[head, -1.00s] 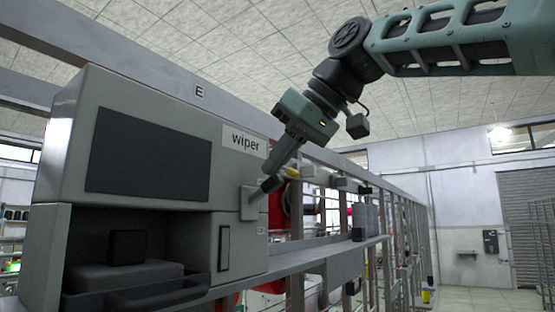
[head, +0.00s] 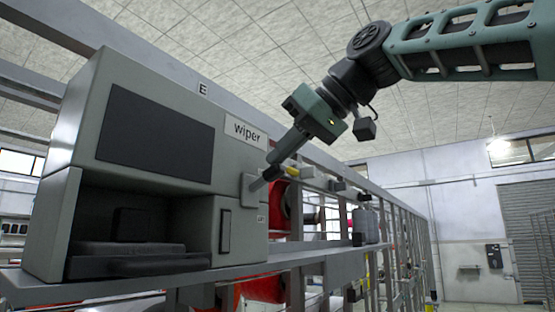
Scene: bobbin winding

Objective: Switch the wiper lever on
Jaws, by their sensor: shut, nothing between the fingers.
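The wiper lever (head: 259,183) is a short grey rod with a dark knob. It sticks out from a light plate on the right end of the grey machine housing (head: 80,115), below the "wiper" label (head: 245,132). The lever slants up to the right. My gripper (head: 273,159) comes down from the upper right, shut and empty. Its fingertips are at the dark knob; I cannot tell whether they touch it or are just in front of or above it.
The housing has a dark panel (head: 155,145) and an open recess with a dark block inside. A small label (head: 261,219) below the lever is unreadable. A metal rail (head: 290,258) and frame with red parts (head: 293,210) run away to the right.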

